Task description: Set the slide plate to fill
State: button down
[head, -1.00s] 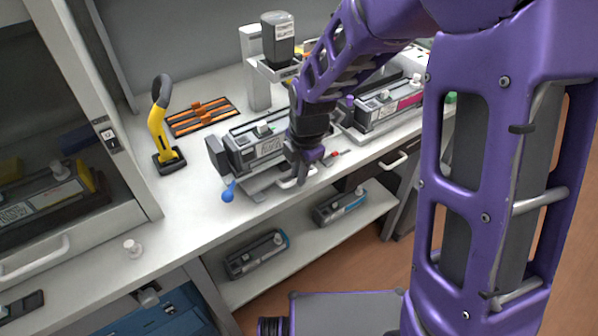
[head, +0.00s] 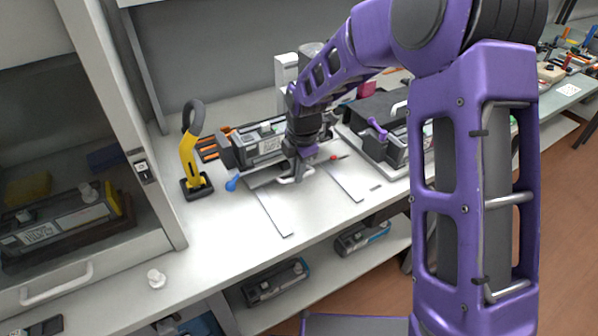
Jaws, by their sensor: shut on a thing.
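The cartridge station (head: 262,147) stands on the bench with a dark, labelled cartridge in its cradle. A pale slide plate (head: 262,181) shows low at the station's front, with a light handle (head: 287,181) at its front edge. My gripper (head: 296,172) points down there and is shut on the handle. My wrist hides the station's right end and part of the plate. No fill marking is readable from here. A blue-knobbed lever (head: 232,184) sticks out at the station's front left.
A yellow hand tool (head: 190,160) stands left of the station. A second dark unit with a purple knob (head: 378,128) is to the right. A red-tipped tool (head: 335,157) lies between. A white knob (head: 156,278) sits front left. Cartridges (head: 276,283) lie on the shelf below.

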jog(key=shift+w+a+r, duration=0.15)
jog(key=shift+w, duration=0.1)
jog(key=c, duration=1)
grip_release()
jog(key=shift+o, duration=0.6)
notch_tip(320, 180, up, 17)
jog(key=s+d+p, duration=0.1)
jog(key=s, duration=0.1)
jog(key=shift+s+d+p, duration=0.35)
jog(key=shift+d+p, duration=0.05)
